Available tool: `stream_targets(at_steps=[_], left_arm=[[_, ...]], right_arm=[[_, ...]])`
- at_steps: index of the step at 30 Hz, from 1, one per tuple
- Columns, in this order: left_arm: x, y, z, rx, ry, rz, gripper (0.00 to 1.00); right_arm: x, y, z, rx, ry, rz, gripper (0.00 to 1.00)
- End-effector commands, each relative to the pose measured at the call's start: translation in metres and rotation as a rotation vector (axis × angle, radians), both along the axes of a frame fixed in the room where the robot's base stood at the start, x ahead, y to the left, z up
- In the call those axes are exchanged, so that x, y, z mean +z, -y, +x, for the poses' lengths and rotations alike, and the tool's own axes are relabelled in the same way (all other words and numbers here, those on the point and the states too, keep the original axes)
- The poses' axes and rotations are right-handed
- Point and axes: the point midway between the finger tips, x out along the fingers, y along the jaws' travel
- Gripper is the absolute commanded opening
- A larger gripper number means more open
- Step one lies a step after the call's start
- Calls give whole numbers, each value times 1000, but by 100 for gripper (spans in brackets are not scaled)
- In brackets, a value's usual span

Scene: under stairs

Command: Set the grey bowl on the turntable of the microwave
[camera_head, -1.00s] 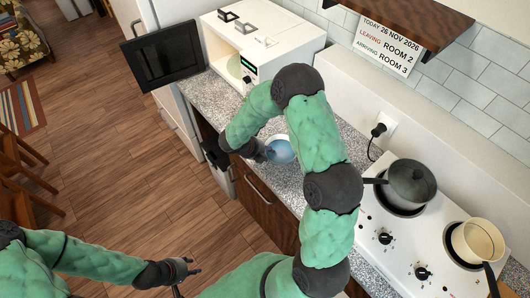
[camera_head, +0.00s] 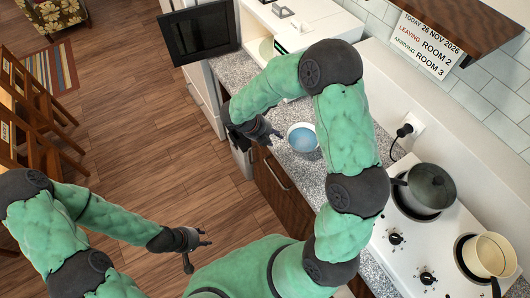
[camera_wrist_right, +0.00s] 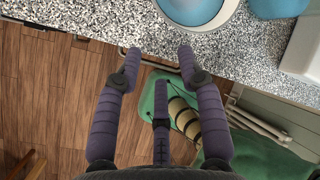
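The bowl (camera_head: 303,138), pale-rimmed with blue inside, stands upright on the speckled counter, partly beside my right arm. It also shows at the top edge of the right wrist view (camera_wrist_right: 196,9), cut off. My right gripper (camera_head: 268,133) is open and empty, just left of the bowl and apart from it; its spread fingers show in the wrist view (camera_wrist_right: 159,52). The microwave (camera_head: 318,18) stands at the back with its door (camera_head: 199,33) swung open. Its pale turntable (camera_head: 266,47) shows inside, partly hidden. My left gripper (camera_head: 198,241) is open and empty over the floor.
A blue object (camera_wrist_right: 280,7) lies right of the bowl in the wrist view, cut off by the edge. The counter's front edge (camera_wrist_right: 80,35) runs beside my right gripper.

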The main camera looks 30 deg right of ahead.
Motion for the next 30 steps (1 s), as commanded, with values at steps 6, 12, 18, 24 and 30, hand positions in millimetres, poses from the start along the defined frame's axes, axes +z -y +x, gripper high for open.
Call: stream_targets(at_steps=[6,12,18,24,30], left_arm=[[0,0,0,0,0,0,40],[0,0,0,0,0,0,40],[0,0,0,0,0,0,40],[0,0,0,0,0,0,40],[0,0,0,0,0,0,40]], right_arm=[[-89,-69,-72,-519,16,322,39],[-143,-146,-132,-1334,45,507,39],[-173,-181,-158,-2167,134,451,39],[-190,-175,-168,-2674,265,317,39],[-194,-170,-170,-2803,315,275,46]])
